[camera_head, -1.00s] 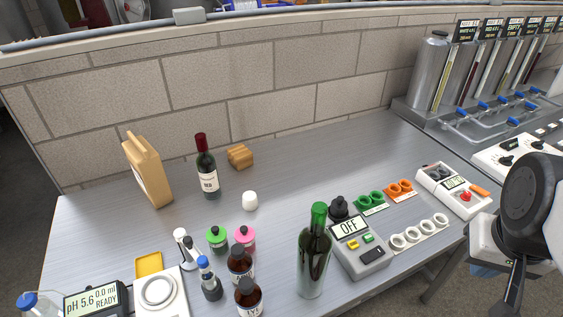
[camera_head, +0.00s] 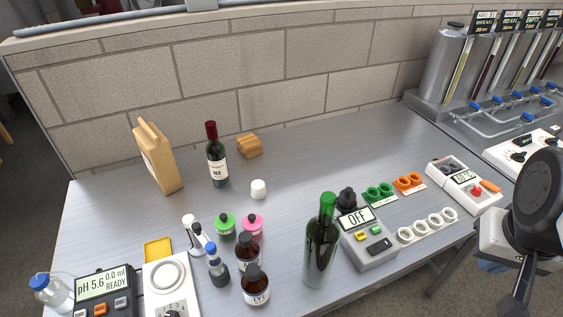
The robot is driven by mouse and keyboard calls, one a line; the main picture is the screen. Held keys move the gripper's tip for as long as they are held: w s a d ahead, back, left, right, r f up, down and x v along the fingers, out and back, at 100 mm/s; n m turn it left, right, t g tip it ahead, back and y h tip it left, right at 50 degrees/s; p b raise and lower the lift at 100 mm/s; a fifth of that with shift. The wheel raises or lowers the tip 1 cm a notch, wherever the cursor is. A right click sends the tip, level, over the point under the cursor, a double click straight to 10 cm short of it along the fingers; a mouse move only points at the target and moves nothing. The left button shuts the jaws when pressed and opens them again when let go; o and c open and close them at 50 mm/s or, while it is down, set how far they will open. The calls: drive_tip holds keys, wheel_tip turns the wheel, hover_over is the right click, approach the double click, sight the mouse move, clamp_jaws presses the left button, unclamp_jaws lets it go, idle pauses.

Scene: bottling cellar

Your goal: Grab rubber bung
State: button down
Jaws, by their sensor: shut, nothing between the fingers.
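A small white, rounded piece (camera_head: 258,189), which looks like the rubber bung, stands on the grey metal bench (camera_head: 310,170) near its middle. It is to the right of the red-capped wine bottle (camera_head: 217,160) and behind the pink-capped bottle (camera_head: 249,228). Nothing touches it. Part of my arm shows at the right edge, beyond the bench's right side and far from the white piece. The fingertips of my gripper are not in the picture.
A tall green bottle (camera_head: 320,250) and an OFF-display device (camera_head: 366,238) stand at the front. Small brown bottles (camera_head: 255,285) and a pH meter (camera_head: 104,290) crowd the front left.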

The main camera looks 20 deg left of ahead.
drive_tip(key=shift+c, duration=1.8)
unclamp_jaws()
drive_tip(key=m+g+y, duration=0.6)
drive_tip(key=m+y, duration=0.5)
drive_tip(key=m, duration=0.1)
hover_over(261, 183)
drive_tip(key=s+d, duration=0.3)
drive_tip(key=d, duration=1.2)
wheel_tip(261, 183, down, 16)
drive_tip(key=w+a+f+m, duration=0.1)
drive_tip(key=a+f, duration=0.2)
drive_tip(key=w+a+f+m+y, duration=0.1)
drive_tip(key=a+f+m, duration=0.1)
drive_tip(key=a+f, duration=0.1)
drive_tip(key=w+a+f+m+y, duration=0.1)
drive_tip(key=a+f, duration=0.2)
drive_tip(key=a, duration=0.1)
drive_tip(key=shift+w+a, duration=0.25)
drive_tip(key=shift+a, duration=0.15)
drive_tip(key=shift+a+f+m+t+y, duration=0.2)
drive_tip(key=shift+a+m+t+y, duration=0.1)
drive_tip(key=shift+m, duration=0.1)
